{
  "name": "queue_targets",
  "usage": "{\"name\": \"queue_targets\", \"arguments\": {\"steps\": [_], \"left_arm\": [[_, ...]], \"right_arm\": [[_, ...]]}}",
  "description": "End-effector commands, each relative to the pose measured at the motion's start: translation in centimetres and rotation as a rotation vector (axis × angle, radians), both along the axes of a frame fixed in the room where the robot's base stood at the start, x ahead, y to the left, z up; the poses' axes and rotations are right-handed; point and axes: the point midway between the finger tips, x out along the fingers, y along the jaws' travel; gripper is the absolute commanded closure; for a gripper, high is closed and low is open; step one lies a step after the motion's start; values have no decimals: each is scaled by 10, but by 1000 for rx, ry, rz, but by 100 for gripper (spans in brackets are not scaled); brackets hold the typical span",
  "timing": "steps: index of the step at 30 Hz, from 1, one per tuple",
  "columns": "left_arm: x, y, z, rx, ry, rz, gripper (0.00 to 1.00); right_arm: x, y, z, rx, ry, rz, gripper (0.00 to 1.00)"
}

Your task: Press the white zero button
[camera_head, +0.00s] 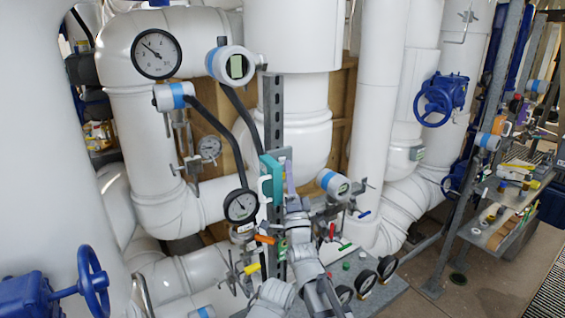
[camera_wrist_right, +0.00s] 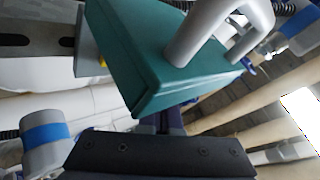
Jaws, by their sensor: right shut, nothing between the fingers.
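I cannot make out a white zero button in either view. A teal box (camera_head: 271,180) with a pale handle is fixed to the grey upright in the middle of the head view. The same teal box (camera_wrist_right: 155,62) fills the upper middle of the right wrist view, close to the camera, with its thick grey handle (camera_wrist_right: 205,32) on top. My right gripper (camera_head: 290,188) is beside the box, just to its right in the head view. It is shut and empty. Whether it touches the box I cannot tell.
A blue-banded transmitter (camera_head: 333,184) sits close to the right of my right gripper. A dial gauge (camera_head: 241,206) and grey upright (camera_head: 273,110) are to its left. Small valves with coloured handles crowd below. A blue handwheel (camera_head: 93,281) stands at lower left. Open floor (camera_head: 490,265) lies at lower right.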

Motion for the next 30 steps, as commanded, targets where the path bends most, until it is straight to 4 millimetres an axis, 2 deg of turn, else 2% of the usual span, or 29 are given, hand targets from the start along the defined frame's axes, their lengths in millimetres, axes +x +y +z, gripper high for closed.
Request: {"name": "queue_targets", "arguments": {"steps": [30], "left_arm": [[0, 0, 0, 0, 0, 0, 100]], "right_arm": [[7, 5, 0, 0, 0, 0, 100]]}}
